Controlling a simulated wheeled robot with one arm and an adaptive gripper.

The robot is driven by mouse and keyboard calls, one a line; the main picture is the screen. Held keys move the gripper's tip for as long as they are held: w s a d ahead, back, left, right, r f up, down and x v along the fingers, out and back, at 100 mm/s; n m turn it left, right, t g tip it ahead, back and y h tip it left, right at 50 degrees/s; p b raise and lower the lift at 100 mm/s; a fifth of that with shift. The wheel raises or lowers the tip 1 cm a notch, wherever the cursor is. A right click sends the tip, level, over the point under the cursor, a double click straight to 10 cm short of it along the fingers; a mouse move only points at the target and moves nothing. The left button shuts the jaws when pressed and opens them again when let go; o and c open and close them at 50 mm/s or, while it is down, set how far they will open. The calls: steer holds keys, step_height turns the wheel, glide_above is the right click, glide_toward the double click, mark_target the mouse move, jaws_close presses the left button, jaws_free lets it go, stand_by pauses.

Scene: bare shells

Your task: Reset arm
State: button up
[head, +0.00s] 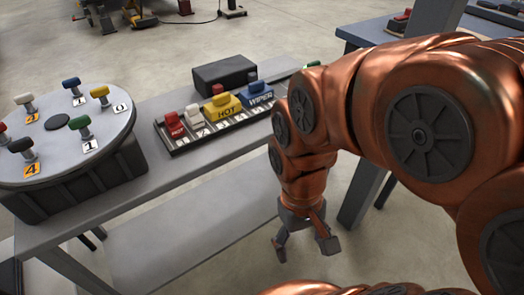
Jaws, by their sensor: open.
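My arm, copper coloured, reaches in from the right side of the head view and bends down. My gripper (305,248) hangs at its end, fingers spread apart and pointing down. Nothing shows between the fingers. It is in front of the grey bench (190,185), lower than the bench top and apart from it. Part of the arm covers the right end of the bench.
A round turntable (58,160) with coloured knobs stands on the bench at left. A switch panel (172,145) with red, white, yellow and blue switches lies right of it, a black box (225,73) behind. A blue-topped table (372,32) stands at back right.

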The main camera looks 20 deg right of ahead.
step_height(320, 180, up, 22)
steer(key=s+p, duration=0.1)
steer(key=p, duration=2)
steer(key=shift+r+t, duration=0.2)
steer(key=shift+t, duration=0.2)
